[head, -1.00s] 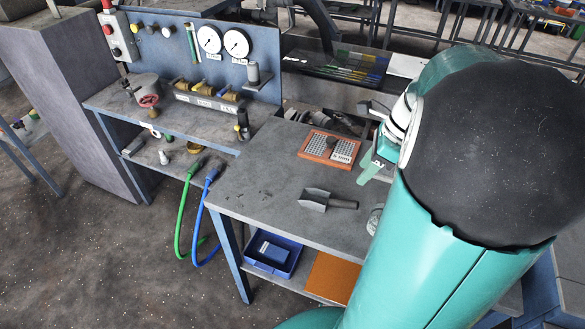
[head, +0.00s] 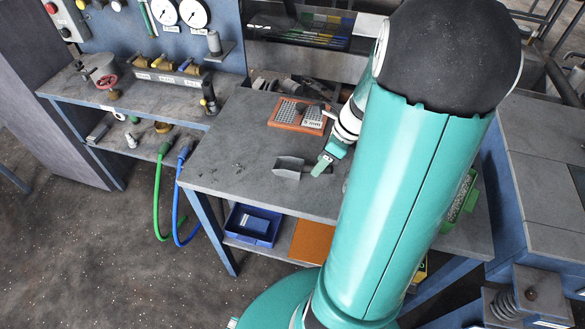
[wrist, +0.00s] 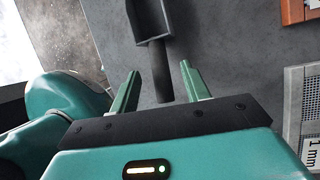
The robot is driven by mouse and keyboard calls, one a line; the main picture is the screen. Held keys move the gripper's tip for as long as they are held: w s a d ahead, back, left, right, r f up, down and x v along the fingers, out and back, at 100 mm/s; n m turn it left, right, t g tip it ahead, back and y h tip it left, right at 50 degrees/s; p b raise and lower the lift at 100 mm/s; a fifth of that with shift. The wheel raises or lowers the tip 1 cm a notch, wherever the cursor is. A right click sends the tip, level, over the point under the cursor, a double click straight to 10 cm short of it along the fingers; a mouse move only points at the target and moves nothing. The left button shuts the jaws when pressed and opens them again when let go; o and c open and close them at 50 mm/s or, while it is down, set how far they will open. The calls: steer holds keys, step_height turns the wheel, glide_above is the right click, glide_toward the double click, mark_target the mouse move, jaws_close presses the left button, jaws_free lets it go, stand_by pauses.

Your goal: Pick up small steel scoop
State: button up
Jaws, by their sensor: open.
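The small steel scoop (head: 289,166) lies on the grey table, its dark grey pan toward the left and its handle toward my gripper in the head view. In the wrist view, the scoop (wrist: 150,20) has its pan at the top and its dark handle pointing down between my fingers. My gripper (wrist: 160,88) is open, with one green finger on each side of the handle's line. I cannot tell whether the fingers are at the handle's height. In the head view, my gripper (head: 321,164) is at the handle end, which it partly hides.
An orange-framed sieve plate (head: 297,115) lies on the table behind the scoop. A blue bin (head: 252,224) sits on the lower shelf. A gauge panel with a valve bench (head: 150,75) stands at the left. The table's left part (head: 235,150) is mostly clear.

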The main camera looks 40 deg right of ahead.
steer(key=shift+x, duration=1.15)
steer(key=shift+c, duration=0.2)
jaws_close()
steer(key=shift+r, duration=0.2)
steer(key=shift+r, duration=0.25)
step_height(320, 180, up, 2)
steer(key=shift+d+r, duration=0.1)
steer(key=shift+r, duration=0.05)
steer(key=s+r, duration=1)
steer(key=s, duration=0.4)
steer(key=shift+a, duration=0.35)
